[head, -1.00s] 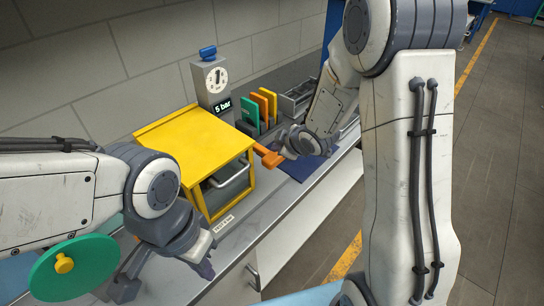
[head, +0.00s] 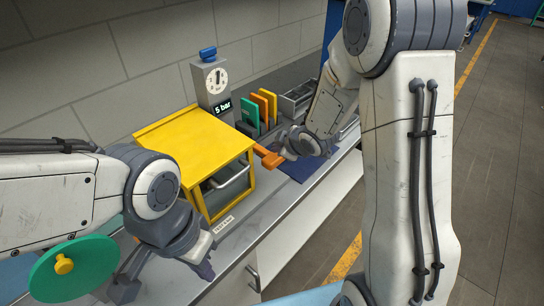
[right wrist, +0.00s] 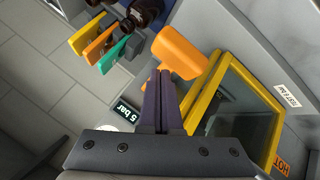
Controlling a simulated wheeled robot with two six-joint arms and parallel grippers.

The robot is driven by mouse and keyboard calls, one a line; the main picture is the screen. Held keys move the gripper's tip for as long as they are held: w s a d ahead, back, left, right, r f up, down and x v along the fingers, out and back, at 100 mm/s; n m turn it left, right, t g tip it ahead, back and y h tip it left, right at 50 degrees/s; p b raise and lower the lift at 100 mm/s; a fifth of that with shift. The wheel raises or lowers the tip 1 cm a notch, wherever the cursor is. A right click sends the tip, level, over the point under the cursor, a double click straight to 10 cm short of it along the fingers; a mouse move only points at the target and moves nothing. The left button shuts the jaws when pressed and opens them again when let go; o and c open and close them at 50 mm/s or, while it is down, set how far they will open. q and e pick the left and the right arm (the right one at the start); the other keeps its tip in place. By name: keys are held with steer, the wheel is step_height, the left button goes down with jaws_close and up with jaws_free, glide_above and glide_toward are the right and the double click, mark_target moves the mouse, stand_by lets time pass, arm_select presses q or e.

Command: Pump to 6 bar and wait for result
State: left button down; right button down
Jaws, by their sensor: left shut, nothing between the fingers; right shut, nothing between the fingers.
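A grey gauge post (head: 212,82) with a round white dial and a blue top stands at the back against the wall. Its display (head: 222,107) reads "5 bar", and it also shows in the right wrist view (right wrist: 126,114). An orange pump handle (head: 268,156) sticks out beside the yellow cabinet (head: 190,140). In the right wrist view the orange handle (right wrist: 180,52) lies just beyond the fingertips. My right gripper (right wrist: 160,74) is shut and empty, close to the handle; I cannot tell whether they touch. My left gripper (head: 206,268) is shut and empty at the bench's front left.
Green, orange and yellow upright boards (head: 262,106) stand behind the handle. A grey rack (head: 297,98) and a dark blue mat (head: 298,168) are to the right. A green disc (head: 85,272) with a yellow knob is at lower left. The cabinet's glass door (right wrist: 240,110) faces the front.

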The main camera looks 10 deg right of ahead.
mark_target(278, 163)
steer(key=shift+f, duration=0.15)
stand_by(0.5)
steer(key=shift+f+b, duration=0.25)
steer(key=shift+b, duration=0.15)
steer(key=shift+f+b, duration=2.6)
steer(key=shift+f, duration=0.15)
stand_by(1.9)
steer(key=shift+r, duration=0.1)
stand_by(0.5)
steer(key=shift+r+p, duration=2.85)
steer(key=shift+r, duration=0.25)
